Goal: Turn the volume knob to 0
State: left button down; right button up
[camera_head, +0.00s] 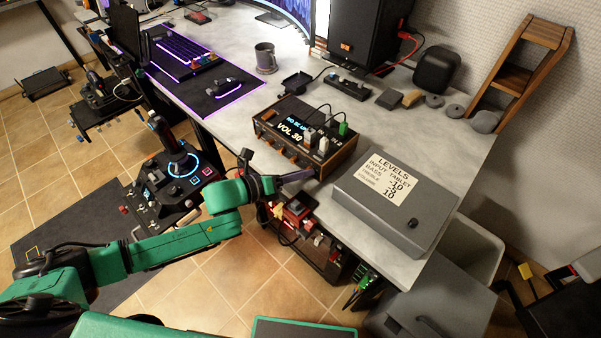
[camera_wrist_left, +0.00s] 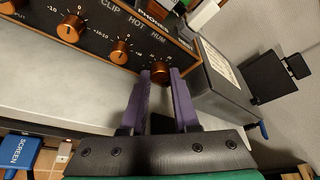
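The audio unit (camera_head: 308,140) is a dark box with wood-toned sides on the desk, and its display reads "VOL 30". In the left wrist view its front panel (camera_wrist_left: 97,22) carries several orange-faced knobs with scales. My left gripper (camera_head: 308,174) is at the right end of this front. In the left wrist view its two purple fingers (camera_wrist_left: 160,73) are apart, with the rightmost visible knob (camera_wrist_left: 160,69) between their tips. Contact with the knob is not clear, and its label is partly hidden. My right gripper is not in view.
A grey box (camera_head: 390,225) with a "LEVELS" note (camera_head: 391,180) stands right of the unit. Plugs and cables (camera_head: 330,130) rise from the unit's top. A keyboard (camera_head: 187,53), a mouse mat (camera_head: 240,88) and a mug (camera_head: 265,58) are farther back. A joystick panel (camera_head: 175,170) is left of the desk.

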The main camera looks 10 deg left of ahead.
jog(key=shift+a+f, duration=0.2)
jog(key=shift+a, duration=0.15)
pick_arm(q)
jog(key=shift+a+f+n+h+b, duration=0.1)
jog(key=shift+f+n+h+b, duration=0.15)
jog(key=shift+n+h+b, duration=0.55)
jog(key=shift+w+n+b, duration=0.1)
jog(key=shift+n+b, duration=0.7)
jog(key=shift+n, duration=0.3)
jog(key=shift+n+h+b, duration=0.6)
jog(key=shift+n, duration=0.2)
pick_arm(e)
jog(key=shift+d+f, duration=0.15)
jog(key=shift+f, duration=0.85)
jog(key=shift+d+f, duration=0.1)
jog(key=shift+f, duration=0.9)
pick_arm(q)
jog(key=c, duration=0.7)
grip_release()
jog(key=shift+a, duration=0.1)
jog(key=shift+o, duration=0.2)
